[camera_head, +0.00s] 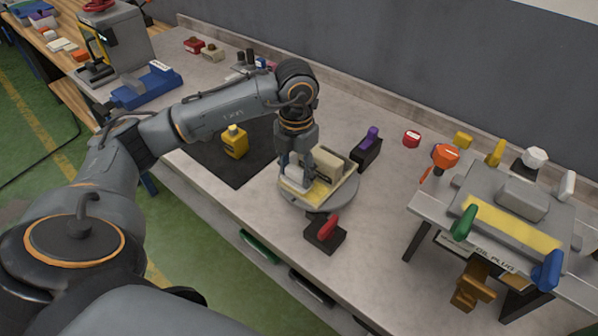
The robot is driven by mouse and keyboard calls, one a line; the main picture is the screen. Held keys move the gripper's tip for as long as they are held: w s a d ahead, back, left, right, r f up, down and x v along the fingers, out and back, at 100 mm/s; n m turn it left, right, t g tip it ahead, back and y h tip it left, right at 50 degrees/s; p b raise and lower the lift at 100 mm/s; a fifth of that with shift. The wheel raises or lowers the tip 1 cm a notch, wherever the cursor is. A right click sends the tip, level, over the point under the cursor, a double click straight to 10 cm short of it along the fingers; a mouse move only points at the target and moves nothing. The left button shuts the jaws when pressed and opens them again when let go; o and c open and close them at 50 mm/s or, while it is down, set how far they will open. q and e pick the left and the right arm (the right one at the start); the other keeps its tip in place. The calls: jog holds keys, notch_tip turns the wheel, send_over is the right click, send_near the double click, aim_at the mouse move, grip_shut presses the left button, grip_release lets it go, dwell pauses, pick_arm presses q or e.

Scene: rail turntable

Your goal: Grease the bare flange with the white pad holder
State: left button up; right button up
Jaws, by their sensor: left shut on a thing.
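My left gripper (296,163) points down over the round grey turntable (318,205) near the middle of the bench. It is shut on the white pad holder (297,181), which is low over the near left side of the piece on the turntable. That piece has a beige raised block (328,162) and a pale yellow flat flange (321,190) along its near side. I cannot tell whether the pad touches the flange. The fingers partly hide the flange's left part and the block. My right gripper is out of view.
A red-handled tool in a dark holder (325,240) stands in front of the turntable, and a purple-handled one (367,147) behind it. A yellow bottle (235,141) stands on the dark mat (213,160) at left. A raised grey stand (435,205) with coloured handles fills the right.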

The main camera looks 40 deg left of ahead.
pick_arm(q)
jog(key=shift+a+f+b, duration=0.1)
jog(key=shift+a+b, duration=0.35)
jog(key=shift+a, duration=0.55)
jog(key=shift+d, duration=0.1)
jog(key=shift+d, duration=0.9)
jog(key=shift+s+d, duration=0.15)
jog(key=shift+d, duration=0.9)
